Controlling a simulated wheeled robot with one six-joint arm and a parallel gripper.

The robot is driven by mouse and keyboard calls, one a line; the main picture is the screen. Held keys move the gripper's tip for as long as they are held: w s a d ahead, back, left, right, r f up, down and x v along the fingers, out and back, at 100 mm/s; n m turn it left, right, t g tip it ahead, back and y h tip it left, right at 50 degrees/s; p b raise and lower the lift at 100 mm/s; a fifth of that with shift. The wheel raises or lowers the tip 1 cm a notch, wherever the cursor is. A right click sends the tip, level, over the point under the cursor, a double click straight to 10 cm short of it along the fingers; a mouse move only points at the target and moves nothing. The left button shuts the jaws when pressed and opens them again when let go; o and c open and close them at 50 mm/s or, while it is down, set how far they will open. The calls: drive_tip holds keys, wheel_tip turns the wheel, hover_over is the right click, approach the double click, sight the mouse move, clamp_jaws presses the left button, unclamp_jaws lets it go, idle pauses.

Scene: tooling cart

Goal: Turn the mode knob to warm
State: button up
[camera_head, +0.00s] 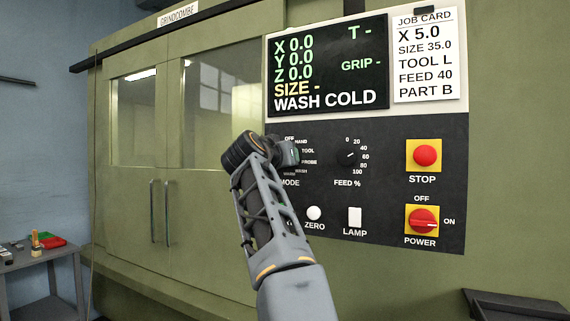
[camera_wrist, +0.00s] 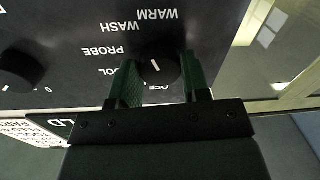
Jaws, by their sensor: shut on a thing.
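The mode knob (camera_wrist: 157,58) is a dark round knob with a white pointer line on the black panel, between my two green fingers in the wrist view. My gripper (camera_wrist: 160,78) is shut on it. The pointer line is slanted; I cannot tell which end points. The word WARM (camera_wrist: 158,14) shows upside down beyond the knob, with WASH and PROBE around it; TOOL is partly covered. In the head view my gripper (camera_head: 289,154) hides the knob. The screen (camera_head: 328,66) reads WASH COLD.
The feed knob (camera_head: 349,157) sits right of the mode knob. Below are the white ZERO button (camera_head: 314,213) and LAMP switch (camera_head: 354,217). The red STOP button (camera_head: 424,155) and POWER switch (camera_head: 422,220) are farther right. A job card (camera_head: 426,55) hangs above.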

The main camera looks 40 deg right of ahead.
drive_tip(key=shift+m+b, duration=0.65)
drive_tip(key=shift+m, duration=1.45)
drive_tip(key=o, duration=0.9)
drive_tip(key=b+v, duration=0.3)
drive_tip(key=v, duration=1)
drive_tip(key=shift+s+a+f, duration=0.15)
drive_tip(key=shift+a+f, duration=0.05)
drive_tip(key=shift+a, duration=0.2)
